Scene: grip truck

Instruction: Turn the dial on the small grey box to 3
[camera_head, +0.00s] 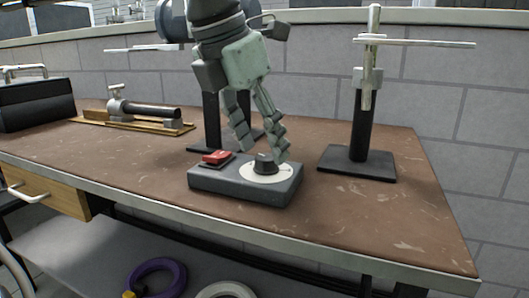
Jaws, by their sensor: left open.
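The small grey box (241,188) sits on the brown worktop near its front edge. A black dial knob (264,162) stands on a round white plate (266,173) on the right part of its top. A red switch (216,157) is on the left part. My left gripper (264,157) points down over the dial, with its two fingers apart. The right finger reaches down beside the knob and the left finger ends above and left of it. Whether either touches the knob, and the dial's marks and setting, I cannot tell. My right gripper is not in view.
A stand with a black post and horizontal rod (362,118) is at the right, and another similar stand (209,125) is partly behind my gripper. A clamp on a wooden board (135,119) and a black box (37,106) are at the left. The worktop's right front is clear.

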